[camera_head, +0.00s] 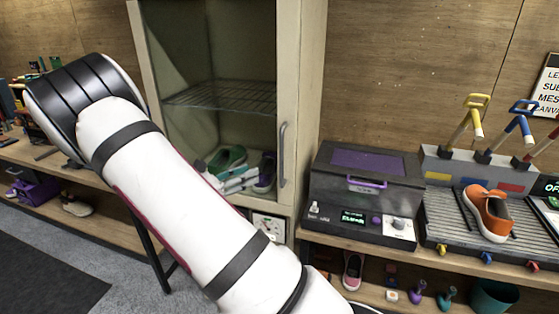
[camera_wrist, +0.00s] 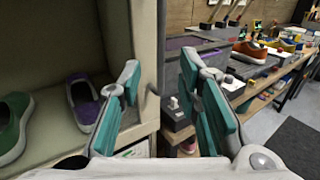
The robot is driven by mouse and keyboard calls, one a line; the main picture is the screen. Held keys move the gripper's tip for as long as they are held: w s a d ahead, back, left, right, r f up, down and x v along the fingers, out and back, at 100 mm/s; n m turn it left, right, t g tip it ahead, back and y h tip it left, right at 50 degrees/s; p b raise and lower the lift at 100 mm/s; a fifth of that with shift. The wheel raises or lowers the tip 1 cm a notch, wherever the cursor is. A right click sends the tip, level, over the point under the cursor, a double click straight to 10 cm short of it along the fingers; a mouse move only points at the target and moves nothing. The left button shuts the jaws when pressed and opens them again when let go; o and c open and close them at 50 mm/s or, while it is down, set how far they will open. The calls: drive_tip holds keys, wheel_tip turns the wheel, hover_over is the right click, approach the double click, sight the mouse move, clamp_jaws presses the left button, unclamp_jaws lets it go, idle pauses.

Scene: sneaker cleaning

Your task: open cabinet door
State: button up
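The tall cabinet (camera_head: 311,90) stands in the middle of the head view. Its glass-fronted door (camera_head: 215,55) looks closed, with a grey vertical handle (camera_head: 283,155) near its right edge. My gripper (camera_head: 232,178), white with teal finger pads, shows in front of the lower glass, left of the handle. In the wrist view, my gripper (camera_wrist: 163,105) is open and empty, its fingers spread wide. The pale door frame and the grey handle (camera_wrist: 161,45) appear beyond the gap between them. I see no finger touching the handle.
Behind the glass are a green shoe (camera_head: 228,160) and a purple shoe (camera_head: 265,172), below a wire shelf (camera_head: 225,95). Right of the cabinet, a grey machine (camera_head: 365,185) and an orange sneaker (camera_head: 487,212) occupy the bench. A lower bench is at left, beside open floor.

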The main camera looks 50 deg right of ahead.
drive_tip(key=d, duration=0.4)
drive_tip(key=s+d+p, duration=0.1)
drive_tip(key=d, duration=0.3)
drive_tip(key=s+d+p, duration=0.1)
drive_tip(key=d, duration=0.3)
drive_tip(key=shift+s+d, duration=0.25)
drive_tip(key=shift+d, duration=0.05)
clamp_jaws()
